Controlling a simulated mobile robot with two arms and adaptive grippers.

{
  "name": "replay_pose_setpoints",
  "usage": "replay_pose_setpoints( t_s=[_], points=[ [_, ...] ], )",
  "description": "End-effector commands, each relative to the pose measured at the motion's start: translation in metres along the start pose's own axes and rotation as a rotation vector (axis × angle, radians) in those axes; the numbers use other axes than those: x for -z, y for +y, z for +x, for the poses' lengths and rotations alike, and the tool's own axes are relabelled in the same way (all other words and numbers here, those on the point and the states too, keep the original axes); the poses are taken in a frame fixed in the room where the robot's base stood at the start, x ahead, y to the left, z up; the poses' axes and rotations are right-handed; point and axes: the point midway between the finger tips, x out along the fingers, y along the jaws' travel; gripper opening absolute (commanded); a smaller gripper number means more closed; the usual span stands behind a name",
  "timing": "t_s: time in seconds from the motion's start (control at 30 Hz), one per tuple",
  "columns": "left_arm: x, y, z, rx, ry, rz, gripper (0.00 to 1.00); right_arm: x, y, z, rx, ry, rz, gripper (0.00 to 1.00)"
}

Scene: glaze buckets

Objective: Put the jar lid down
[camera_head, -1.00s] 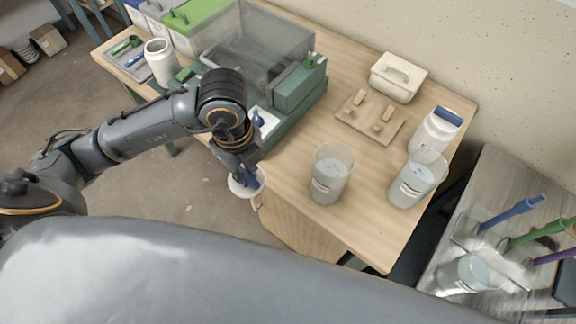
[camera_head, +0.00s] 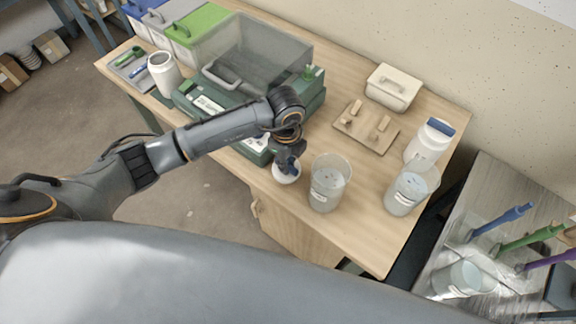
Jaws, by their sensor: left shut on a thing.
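My left gripper (camera_head: 288,163) is shut on the white jar lid (camera_head: 285,176). The gripper hides part of the lid. The lid is over the front part of the wooden table (camera_head: 385,244), just left of a clear bucket. I cannot tell whether it touches the table top. An open white jar (camera_head: 164,74) stands at the far left of the table. Another white jar with a blue lid (camera_head: 430,140) stands at the right. My right gripper is not in view.
Two clear buckets (camera_head: 328,188) (camera_head: 408,192) stand near the front right. A green case with a clear cover (camera_head: 262,62) sits behind my left arm. A wooden board with small blocks (camera_head: 362,128) and a cream box (camera_head: 393,90) are farther back.

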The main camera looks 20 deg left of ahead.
Motion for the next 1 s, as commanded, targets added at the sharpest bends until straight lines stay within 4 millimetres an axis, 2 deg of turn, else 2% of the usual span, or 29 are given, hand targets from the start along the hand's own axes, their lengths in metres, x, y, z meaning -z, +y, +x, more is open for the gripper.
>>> replay_pose_setpoints(
  t_s=[0.07,0.13,0.3,0.67,0.7,0.8,1.0],
  points=[
    [0.0,-0.005,0.006,-0.001,-0.001,-0.002,0.0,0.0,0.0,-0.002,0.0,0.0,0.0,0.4],
    [0.0,-0.003,0.016,-0.005,-0.001,-0.002,0.0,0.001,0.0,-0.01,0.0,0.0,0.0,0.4],
    [0.0,-0.004,0.034,-0.001,-0.001,-0.001,0.0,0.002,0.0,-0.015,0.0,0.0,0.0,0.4],
    [-0.001,-0.004,0.04,0.0,-0.001,0.0,0.0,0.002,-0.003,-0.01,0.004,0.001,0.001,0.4],
    [-0.001,-0.004,0.038,0.0,-0.001,0.0,0.18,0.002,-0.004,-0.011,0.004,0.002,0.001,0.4],
    [-0.001,-0.004,0.038,0.0,-0.001,0.0,0.35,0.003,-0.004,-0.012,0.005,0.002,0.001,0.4],
    [-0.001,-0.004,0.039,-0.001,-0.001,0.0,0.35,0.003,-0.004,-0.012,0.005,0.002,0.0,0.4]
  ],
)
